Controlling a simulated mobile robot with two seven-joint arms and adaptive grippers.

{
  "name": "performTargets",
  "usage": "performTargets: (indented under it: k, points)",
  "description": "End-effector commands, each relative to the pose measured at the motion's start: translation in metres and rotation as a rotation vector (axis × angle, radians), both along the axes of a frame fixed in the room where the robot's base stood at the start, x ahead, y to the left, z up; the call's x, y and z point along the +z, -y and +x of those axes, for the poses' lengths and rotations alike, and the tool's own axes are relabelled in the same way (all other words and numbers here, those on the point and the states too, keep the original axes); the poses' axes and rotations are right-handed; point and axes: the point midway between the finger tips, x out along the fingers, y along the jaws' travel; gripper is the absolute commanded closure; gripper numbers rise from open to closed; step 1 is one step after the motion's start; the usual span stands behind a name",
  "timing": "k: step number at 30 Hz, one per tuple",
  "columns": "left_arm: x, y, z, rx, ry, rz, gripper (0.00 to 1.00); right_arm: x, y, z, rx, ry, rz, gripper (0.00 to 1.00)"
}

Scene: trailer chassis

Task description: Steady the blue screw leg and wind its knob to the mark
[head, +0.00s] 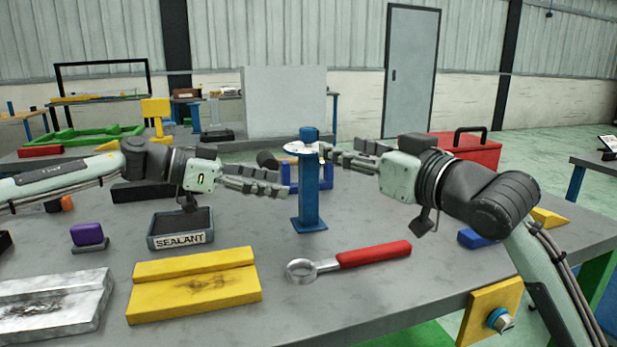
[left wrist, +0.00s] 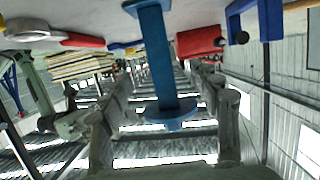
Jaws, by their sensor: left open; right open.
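The blue screw leg (head: 309,195) stands upright on its square foot on the grey bench. A pale disc and the blue knob (head: 308,134) are at its top. My left gripper (head: 283,186) is open, left of the leg at mid-height. In the left wrist view, which is upside down, the leg (left wrist: 158,55) lies between the two spread fingers of my left gripper (left wrist: 165,80), apart from them. My right gripper (head: 326,153) is open, with its fingertips close to the right of the disc and knob; I cannot tell whether they touch. No mark can be made out.
A red-handled ring wrench (head: 372,254) lies in front of the leg. A sealant tray (head: 178,240), a yellow block (head: 194,287) and a purple-topped block (head: 87,235) are to the left. A blue frame (head: 290,177) stands behind the leg, and a red toolbox (head: 470,153) at the back right.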

Motion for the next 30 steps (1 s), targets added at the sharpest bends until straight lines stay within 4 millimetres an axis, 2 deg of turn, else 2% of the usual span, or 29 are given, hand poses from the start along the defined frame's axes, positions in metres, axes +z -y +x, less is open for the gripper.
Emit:
performTargets:
  k: [4, 9, 20, 25, 30]
  points:
    - [0.000, 0.000, 0.000, 0.000, 0.000, 0.000, 0.35, 0.000, 0.000, 0.000, 0.000, 0.000, 0.000, 0.49]
    - [0.000, 0.000, 0.000, 0.000, 0.000, 0.000, 0.14, 0.000, 0.000, 0.000, 0.000, 0.000, 0.000, 0.49]
    - [0.000, -0.002, 0.000, 0.000, 0.000, 0.000, 0.14, 0.000, 0.000, 0.000, 0.000, 0.000, 0.000, 0.49]
    - [0.007, -0.022, -0.006, 0.003, 0.001, 0.000, 0.14, 0.000, 0.000, 0.000, 0.000, 0.000, 0.000, 0.49]
    - [0.018, -0.056, -0.017, 0.004, 0.001, -0.001, 0.14, 0.000, 0.000, 0.000, 0.000, 0.000, 0.000, 0.49]
